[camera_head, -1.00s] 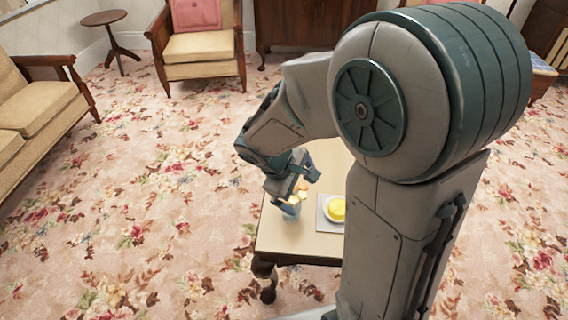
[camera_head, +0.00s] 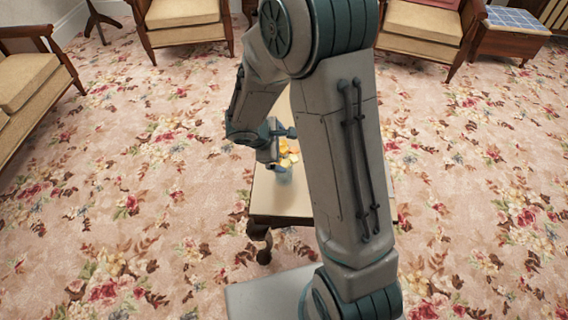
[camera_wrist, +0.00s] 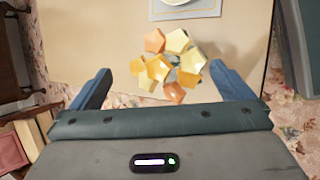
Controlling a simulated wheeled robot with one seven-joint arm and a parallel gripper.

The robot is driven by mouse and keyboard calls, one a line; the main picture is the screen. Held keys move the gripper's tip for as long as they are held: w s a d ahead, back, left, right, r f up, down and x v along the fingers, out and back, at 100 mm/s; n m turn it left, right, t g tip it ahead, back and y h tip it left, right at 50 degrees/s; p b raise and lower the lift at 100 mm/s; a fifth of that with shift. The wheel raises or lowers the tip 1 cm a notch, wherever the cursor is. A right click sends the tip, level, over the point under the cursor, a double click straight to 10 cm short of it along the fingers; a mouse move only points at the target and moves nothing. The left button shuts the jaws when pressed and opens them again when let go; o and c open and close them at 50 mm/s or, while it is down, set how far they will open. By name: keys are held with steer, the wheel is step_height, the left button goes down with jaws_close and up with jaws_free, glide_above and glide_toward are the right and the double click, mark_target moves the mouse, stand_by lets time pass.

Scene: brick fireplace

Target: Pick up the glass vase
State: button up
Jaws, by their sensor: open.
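The glass vase (camera_head: 284,177) is small and bluish and stands upright near the front left of the small table. It holds yellow and orange flowers (camera_head: 288,154). In the wrist view the flowers (camera_wrist: 168,68) show from above between my two blue fingers, and they hide most of the vase. My gripper (camera_wrist: 159,69) is open, with one finger on each side of the bouquet and a gap to each. In the head view my gripper (camera_head: 277,143) is right at the flowers, on their upper left. I cannot tell whether anything touches.
The table top (camera_head: 272,203) is bare around the vase. A white plate on a square mat (camera_wrist: 213,9) lies beyond the flowers in the wrist view. Armchairs (camera_head: 182,18) stand at the back, and open floral carpet surrounds the table.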

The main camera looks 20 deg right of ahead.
steer(key=f, duration=0.2)
steer(key=w+f+b, duration=0.1)
steer(key=f, duration=0.1)
steer(key=shift+d, duration=0.3)
steer(key=shift+w+d+f, duration=0.15)
steer(key=shift+d+f, duration=0.2)
steer(key=shift+f, duration=0.05)
steer(key=c, duration=1.2)
